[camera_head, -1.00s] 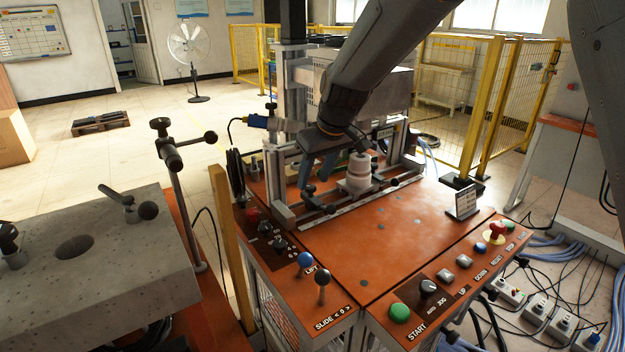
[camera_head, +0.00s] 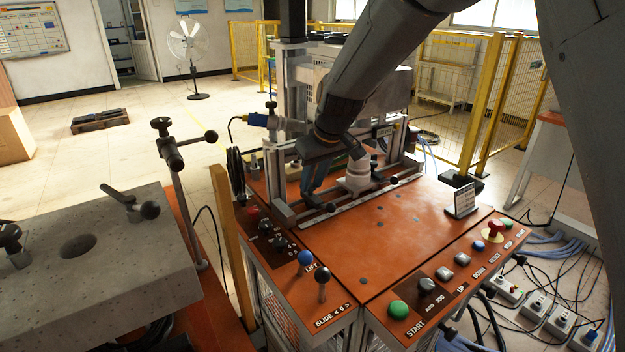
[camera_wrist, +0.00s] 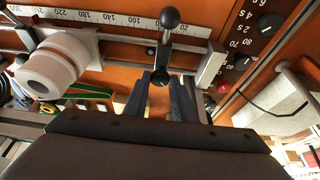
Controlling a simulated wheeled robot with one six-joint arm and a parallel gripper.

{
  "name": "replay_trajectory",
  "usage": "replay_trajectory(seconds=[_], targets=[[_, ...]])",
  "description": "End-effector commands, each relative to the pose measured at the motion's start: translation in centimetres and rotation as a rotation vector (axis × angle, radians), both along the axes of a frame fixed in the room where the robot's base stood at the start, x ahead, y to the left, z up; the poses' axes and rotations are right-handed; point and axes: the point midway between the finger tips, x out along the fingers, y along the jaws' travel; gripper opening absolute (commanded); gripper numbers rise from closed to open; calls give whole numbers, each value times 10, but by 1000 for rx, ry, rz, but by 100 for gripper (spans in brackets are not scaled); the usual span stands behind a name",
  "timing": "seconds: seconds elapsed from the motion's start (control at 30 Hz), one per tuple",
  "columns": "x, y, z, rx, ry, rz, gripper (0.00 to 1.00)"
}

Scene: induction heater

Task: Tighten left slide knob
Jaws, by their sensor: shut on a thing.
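The left slide knob (camera_wrist: 167,48) is a dark lever with a black ball at its far end, sitting on the slide by a numbered scale (camera_wrist: 113,20). In the head view its ball (camera_head: 330,207) shows at the front left of the slide. My gripper (camera_wrist: 161,82) points at the slide, with one finger on each side of the knob's near end, and is shut on it. In the head view the gripper (camera_head: 313,190) is low at the left part of the slide and covers part of the knob.
A white stepped cylinder (camera_head: 358,172) stands just right of my gripper, and also shows in the wrist view (camera_wrist: 50,68). Upright lever knobs (camera_head: 305,259) and buttons (camera_head: 398,309) line the front. The orange tabletop (camera_head: 400,225) is largely clear.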

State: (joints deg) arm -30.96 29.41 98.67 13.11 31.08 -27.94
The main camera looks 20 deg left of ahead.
Motion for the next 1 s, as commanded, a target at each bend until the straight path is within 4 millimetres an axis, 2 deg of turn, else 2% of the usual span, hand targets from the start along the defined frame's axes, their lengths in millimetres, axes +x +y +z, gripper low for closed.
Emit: replay_trajectory(seconds=[0.27,1.0], targets=[[-2,2,3,-1,0,-114,1],[-3,8,-1,3,-2,-654,1]])
